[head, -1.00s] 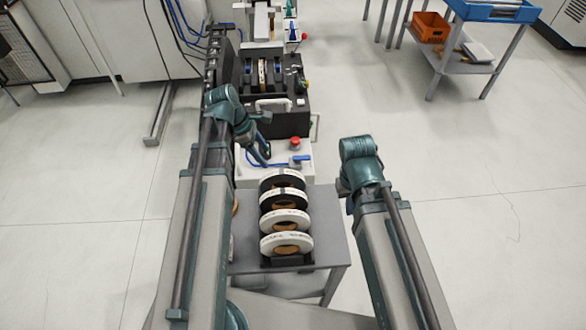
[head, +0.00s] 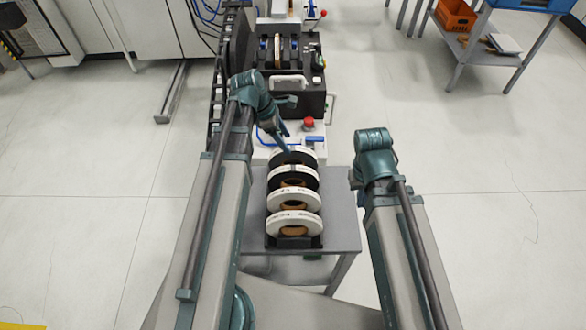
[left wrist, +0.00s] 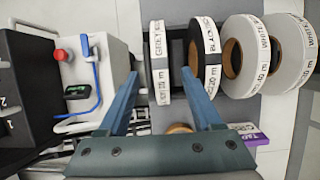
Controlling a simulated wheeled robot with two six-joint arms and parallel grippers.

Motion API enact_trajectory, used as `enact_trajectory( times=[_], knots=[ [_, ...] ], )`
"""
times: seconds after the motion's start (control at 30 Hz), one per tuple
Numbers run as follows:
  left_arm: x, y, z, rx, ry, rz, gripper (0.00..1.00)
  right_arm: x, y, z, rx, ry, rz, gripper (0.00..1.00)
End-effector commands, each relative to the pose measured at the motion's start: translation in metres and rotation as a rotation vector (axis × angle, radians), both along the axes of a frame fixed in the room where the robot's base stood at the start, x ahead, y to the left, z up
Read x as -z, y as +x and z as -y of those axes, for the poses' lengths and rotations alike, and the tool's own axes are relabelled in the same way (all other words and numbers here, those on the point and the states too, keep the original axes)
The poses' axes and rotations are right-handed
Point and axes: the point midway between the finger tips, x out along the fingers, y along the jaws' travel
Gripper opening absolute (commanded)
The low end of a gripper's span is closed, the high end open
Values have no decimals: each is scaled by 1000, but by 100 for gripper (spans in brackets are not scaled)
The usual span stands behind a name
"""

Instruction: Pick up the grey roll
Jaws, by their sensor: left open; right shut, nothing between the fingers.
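The grey roll (left wrist: 159,60), labelled GREY, is the farthest of the rolls standing in a row on the small grey table (head: 345,235); its top also shows in the head view (head: 300,155). My left gripper (left wrist: 161,76) is open, with one finger on each side of the grey roll's near edge in the left wrist view. I cannot tell whether the fingers touch it. In the head view my left gripper (head: 285,143) reaches down at the roll's far side. My right gripper (head: 354,179) is shut and empty, mostly hidden by its arm, to the right of the table.
A black-labelled roll (left wrist: 205,55) stands close beside the grey one, then two white rolls (left wrist: 242,60) (left wrist: 292,55). Behind the table is a machine with a red button (head: 308,123). Open floor lies to the right.

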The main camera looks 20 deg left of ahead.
Motion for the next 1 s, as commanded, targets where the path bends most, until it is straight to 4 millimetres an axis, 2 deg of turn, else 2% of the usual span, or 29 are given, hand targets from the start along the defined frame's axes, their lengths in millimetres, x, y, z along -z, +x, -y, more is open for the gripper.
enact_trajectory(
  times=[0.03,0.33,0.7,1.0],
  knots=[
    [6,0,1,0,0,0,66,6,0,0,0,0,0,0],
    [11,1,4,0,0,0,66,11,0,0,0,0,0,0],
    [51,6,21,1,0,1,66,51,0,0,1,0,0,0],
    [51,7,24,0,0,1,66,51,0,0,1,0,0,0]
  ],
)
